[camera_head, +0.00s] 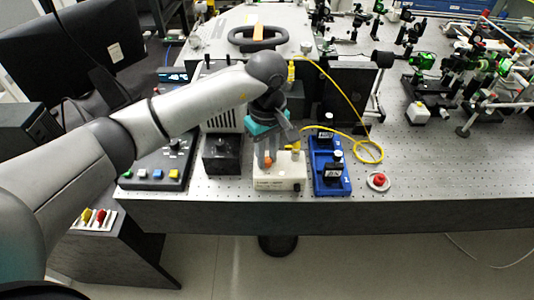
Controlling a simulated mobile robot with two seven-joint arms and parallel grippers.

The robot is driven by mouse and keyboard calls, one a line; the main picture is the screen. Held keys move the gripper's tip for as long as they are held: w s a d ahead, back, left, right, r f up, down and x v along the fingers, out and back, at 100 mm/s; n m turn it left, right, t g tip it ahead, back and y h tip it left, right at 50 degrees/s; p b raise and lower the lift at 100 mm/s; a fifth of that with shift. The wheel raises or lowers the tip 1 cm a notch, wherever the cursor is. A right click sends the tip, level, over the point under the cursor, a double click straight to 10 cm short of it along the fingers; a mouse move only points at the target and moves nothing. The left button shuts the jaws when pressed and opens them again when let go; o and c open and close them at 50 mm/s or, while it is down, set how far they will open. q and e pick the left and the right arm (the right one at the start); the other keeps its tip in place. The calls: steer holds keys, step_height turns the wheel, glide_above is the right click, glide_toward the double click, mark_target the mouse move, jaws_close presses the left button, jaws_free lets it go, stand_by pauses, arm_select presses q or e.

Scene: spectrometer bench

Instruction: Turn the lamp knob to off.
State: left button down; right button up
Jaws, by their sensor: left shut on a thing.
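A small cream-white box (280,184) with a printed label on its front stands near the front edge of the optical bench, and I take it for the lamp box. My left arm reaches in from the left, and my left gripper (267,158), with a teal body and orange at its tips, points down onto the left part of this box. It is shut at the top of the box, on what appears to be the lamp knob. The knob is hidden by the fingers, so its setting cannot be read. My right gripper is not in view.
A blue tray (318,186) with dark blocks stands just right of the box. A red button (379,180) on a round base lies further right. A black box (221,166) and a panel with coloured buttons (155,172) are left. A yellow cable (345,95) loops behind.

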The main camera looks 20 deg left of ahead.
arm_select(q)
steer(key=shift+n, duration=0.3)
steer(key=n+b, duration=0.1)
steer(key=n, duration=0.2)
steer(key=shift+n, duration=0.4)
steer(key=n+b, duration=0.1)
steer(key=n, duration=0.9)
steer(key=shift+n, duration=2.7)
steer(key=c, duration=0.7)
jaws_free()
